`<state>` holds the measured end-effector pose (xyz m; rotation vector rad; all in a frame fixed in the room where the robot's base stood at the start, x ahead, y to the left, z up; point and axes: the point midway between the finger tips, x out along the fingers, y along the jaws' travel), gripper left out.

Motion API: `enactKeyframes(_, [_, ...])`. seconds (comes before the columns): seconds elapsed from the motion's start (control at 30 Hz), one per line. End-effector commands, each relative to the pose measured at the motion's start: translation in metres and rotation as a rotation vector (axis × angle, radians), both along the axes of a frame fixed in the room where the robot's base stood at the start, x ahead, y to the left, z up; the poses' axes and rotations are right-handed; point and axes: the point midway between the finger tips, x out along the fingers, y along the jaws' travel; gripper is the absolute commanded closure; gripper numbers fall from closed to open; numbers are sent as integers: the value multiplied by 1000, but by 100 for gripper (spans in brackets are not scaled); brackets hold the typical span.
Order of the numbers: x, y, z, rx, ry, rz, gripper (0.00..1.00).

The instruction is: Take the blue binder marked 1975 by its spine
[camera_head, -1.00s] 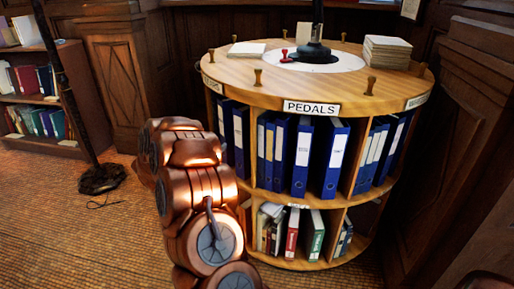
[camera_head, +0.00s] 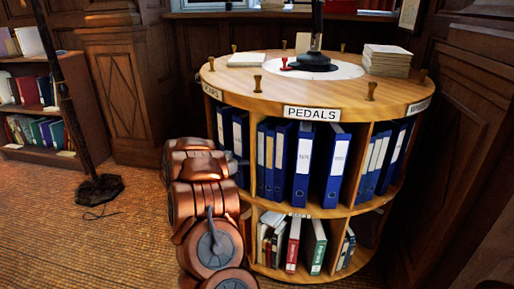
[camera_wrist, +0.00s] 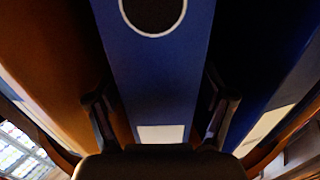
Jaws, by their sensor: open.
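Several blue binders with white labels stand upright in the upper tier of a round wooden shelf (camera_head: 268,202); one is in the middle bay (camera_head: 302,165). Their label writing is too small to read, so I cannot tell which is marked 1975. In the wrist view, a blue binder spine (camera_wrist: 160,80) fills the middle, with a dark round finger hole above and a white label below. My gripper (camera_wrist: 160,112) is open, one finger on each side of this spine; I cannot tell whether they touch it. In the head view my arm hides the gripper.
A wooden panel (camera_wrist: 50,60) stands left of the spine in the wrist view and another blue binder (camera_wrist: 270,60) right of it. The shelf top bears a paper stack (camera_head: 387,60) and small brass posts. A black stand (camera_head: 98,187) stands on the left floor.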

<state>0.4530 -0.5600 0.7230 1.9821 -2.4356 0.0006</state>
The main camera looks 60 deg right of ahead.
Motion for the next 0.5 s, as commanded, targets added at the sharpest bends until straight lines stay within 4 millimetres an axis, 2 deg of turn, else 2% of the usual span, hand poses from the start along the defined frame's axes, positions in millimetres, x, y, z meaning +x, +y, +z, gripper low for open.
enactKeyframes(0.1, [-3,-13,-1,1,-2,-2,19])
enactKeyframes(0.2, [-4,-17,0,1,-2,0,19])
enactKeyframes(0.47, [-4,-18,0,1,-1,1,19])
enactKeyframes(0.5, [-4,-18,0,1,-1,1,23])
